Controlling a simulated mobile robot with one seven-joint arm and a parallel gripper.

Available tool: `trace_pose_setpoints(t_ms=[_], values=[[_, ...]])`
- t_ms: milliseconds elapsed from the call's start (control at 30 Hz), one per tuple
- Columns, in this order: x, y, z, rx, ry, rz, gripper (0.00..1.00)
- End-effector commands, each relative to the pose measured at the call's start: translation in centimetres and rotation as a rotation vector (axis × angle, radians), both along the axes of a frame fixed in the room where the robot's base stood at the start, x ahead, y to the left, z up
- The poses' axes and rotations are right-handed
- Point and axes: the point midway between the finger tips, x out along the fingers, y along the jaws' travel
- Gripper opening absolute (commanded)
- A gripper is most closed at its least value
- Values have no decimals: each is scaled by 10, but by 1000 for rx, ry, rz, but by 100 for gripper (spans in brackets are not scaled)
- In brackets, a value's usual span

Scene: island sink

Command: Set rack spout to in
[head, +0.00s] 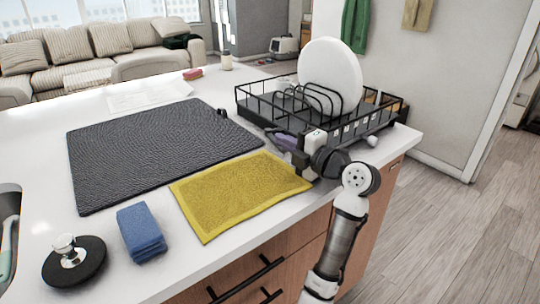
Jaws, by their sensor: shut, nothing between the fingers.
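The black wire dish rack (392,108) stands at the right end of the white island counter, with a large white plate (330,75) upright in it. A small pale knob-like part (372,141) shows low at the rack's right front; I cannot tell whether it is the spout. A small dark piece (222,113) lies left of the rack, by the grey mat. My gripper (270,132) is shut and empty at the rack's front left, low over the counter. I cannot tell whether it touches the rack. My arm hides part of the rack's front.
A grey textured mat (150,145) and a yellow cloth (235,195) cover the counter left of my arm. A folded blue cloth (141,232) and a black round item with a metal knob (74,262) lie at the front left. The counter's edge runs under my arm.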

Motion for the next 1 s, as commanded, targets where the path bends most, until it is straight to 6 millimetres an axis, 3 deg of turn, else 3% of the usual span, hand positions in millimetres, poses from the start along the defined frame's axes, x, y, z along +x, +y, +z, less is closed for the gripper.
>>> trace_pose_setpoints(t_ms=[400,1000], values=[[7,-13,0,0,0,-2,0],[8,-15,1,2,-2,-12,0]])
